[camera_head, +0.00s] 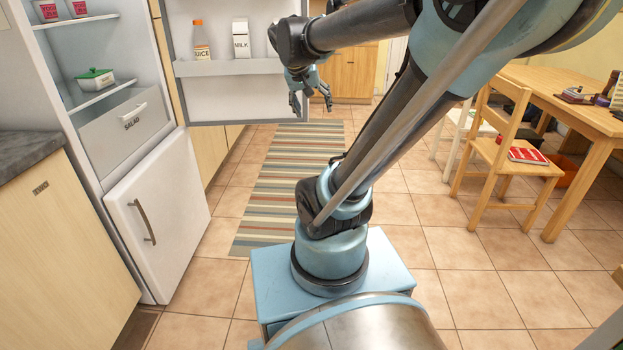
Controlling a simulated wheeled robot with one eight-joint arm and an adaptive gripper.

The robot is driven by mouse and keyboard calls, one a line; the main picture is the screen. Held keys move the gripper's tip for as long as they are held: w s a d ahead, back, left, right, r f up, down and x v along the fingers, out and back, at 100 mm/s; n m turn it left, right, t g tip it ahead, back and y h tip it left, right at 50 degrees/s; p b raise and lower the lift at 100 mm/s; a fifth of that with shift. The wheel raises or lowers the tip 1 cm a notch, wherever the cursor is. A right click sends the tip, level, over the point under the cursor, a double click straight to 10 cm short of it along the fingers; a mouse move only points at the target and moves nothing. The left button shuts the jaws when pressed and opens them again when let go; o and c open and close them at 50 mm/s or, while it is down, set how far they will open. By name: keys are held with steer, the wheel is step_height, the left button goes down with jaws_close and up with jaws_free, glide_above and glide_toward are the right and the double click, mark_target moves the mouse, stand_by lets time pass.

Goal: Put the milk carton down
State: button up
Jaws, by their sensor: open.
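The milk carton (241,44) is white with the word MILK on its front. It stands upright in the shelf bin (225,68) on the inside of the open fridge door. My gripper (311,108) is to the right of the carton and lower in the picture, by the door's free edge. Its fingers point down, spread apart, with nothing visible between them. The carton and the gripper are clearly apart.
A juice bottle (201,42) stands left of the carton in the same bin. The fridge (160,210) is open, with cups and a green-lidded dish (95,79) inside. A striped rug (290,180) lies on the floor. A chair (510,150) and table (575,105) stand right.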

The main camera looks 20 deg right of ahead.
steer(key=s+a+f+n+g+y, duration=0.1)
steer(key=s+a+f+y, duration=0.1)
steer(key=s+f, duration=0.5)
steer(key=s+a+f+n+g+y, duration=0.1)
steer(key=s+a+f+n+y, duration=0.1)
steer(key=s+f, duration=0.6)
steer(key=shift+s+a+f, duration=0.2)
steer(key=shift+s+a, duration=0.05)
steer(key=shift+s, duration=0.85)
steer(key=shift+w+f, duration=0.2)
steer(key=shift+w, duration=0.25)
